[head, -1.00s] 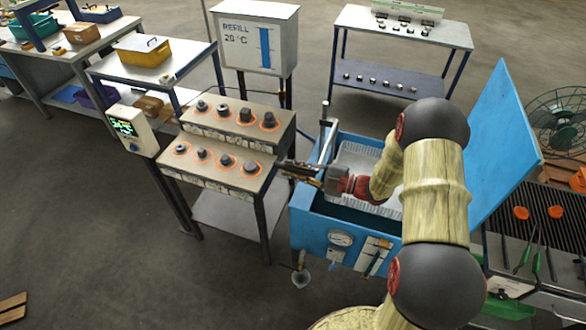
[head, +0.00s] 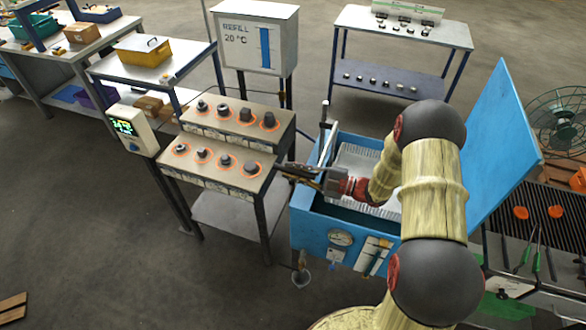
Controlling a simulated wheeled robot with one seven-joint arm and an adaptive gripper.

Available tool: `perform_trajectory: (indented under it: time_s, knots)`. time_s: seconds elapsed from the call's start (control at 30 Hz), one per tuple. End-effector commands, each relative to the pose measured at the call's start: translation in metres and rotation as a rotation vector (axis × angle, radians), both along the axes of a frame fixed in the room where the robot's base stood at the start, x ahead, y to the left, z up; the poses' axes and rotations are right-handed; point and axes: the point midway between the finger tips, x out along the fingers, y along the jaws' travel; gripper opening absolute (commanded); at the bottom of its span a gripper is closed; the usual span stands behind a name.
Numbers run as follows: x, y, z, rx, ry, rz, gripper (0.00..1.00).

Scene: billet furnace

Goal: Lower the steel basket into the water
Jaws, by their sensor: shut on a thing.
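The steel basket (head: 357,158) shows as a pale grey perforated form inside the open blue tank (head: 304,228), partly hidden behind my arm. Its lower part is out of sight, and I cannot tell how deep it sits. My gripper (head: 290,170) points left over the tank's left rim, at the basket's left side. It is shut on a dark, thin, bar-like thing; whether this is joined to the basket I cannot tell. The water surface is not clearly visible; the inside of the tank near the front is dark.
The blue lid (head: 503,150) stands open at the right. A stepped stand (head: 228,180) with several dark parts in orange rings is close left of my gripper. An upright post (head: 324,112) rises at the tank's back left. A grill (head: 560,235) with tongs is at far right.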

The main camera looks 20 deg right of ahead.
Motion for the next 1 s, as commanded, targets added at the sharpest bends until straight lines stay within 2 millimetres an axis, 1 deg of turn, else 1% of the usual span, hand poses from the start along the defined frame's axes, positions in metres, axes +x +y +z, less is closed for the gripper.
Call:
perform_trajectory:
  time_s: [0.03,0.17,0.4,0.6,0.8,0.9,1.0]
  knots:
    - [-0.002,0.001,-0.013,0.001,0.01,0.001,0.0]
    - [-0.003,0.001,-0.039,0.002,0.014,0.001,0.0]
    - [-0.003,0.002,-0.104,0.003,0.014,0.002,0.0]
    - [-0.003,0.002,-0.155,0.002,0.013,0.002,0.0]
    - [-0.003,0.002,-0.194,0.0,0.013,0.001,0.0]
    - [-0.003,0.002,-0.207,0.0,0.012,0.002,0.0]
    - [-0.003,0.002,-0.215,0.0,0.011,0.002,0.0]
